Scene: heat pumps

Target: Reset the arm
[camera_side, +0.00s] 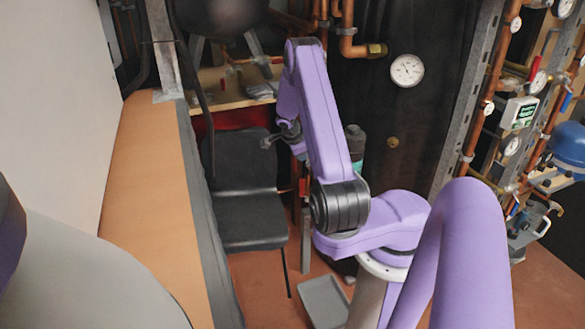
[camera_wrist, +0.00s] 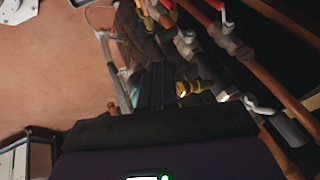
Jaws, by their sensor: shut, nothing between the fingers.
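My gripper (camera_side: 268,142) is in the side view, on the far side of my raised purple arm, above a black chair. It looks small and dark there, and the arm partly covers its base. In the wrist view my gripper (camera_wrist: 152,88) shows as dark fingers close together above the dark gripper body. The fingers are shut and hold nothing. Pipes and valves lie beyond them in that view; I cannot tell the distance.
The black chair (camera_side: 245,190) stands below my gripper. Copper pipes with gauges (camera_side: 500,120) line the right side. A round gauge (camera_side: 407,69) is on the dark tank. A grey tray (camera_side: 323,301) lies on the floor. The wrist view shows brass and red-handled valves (camera_wrist: 185,40).

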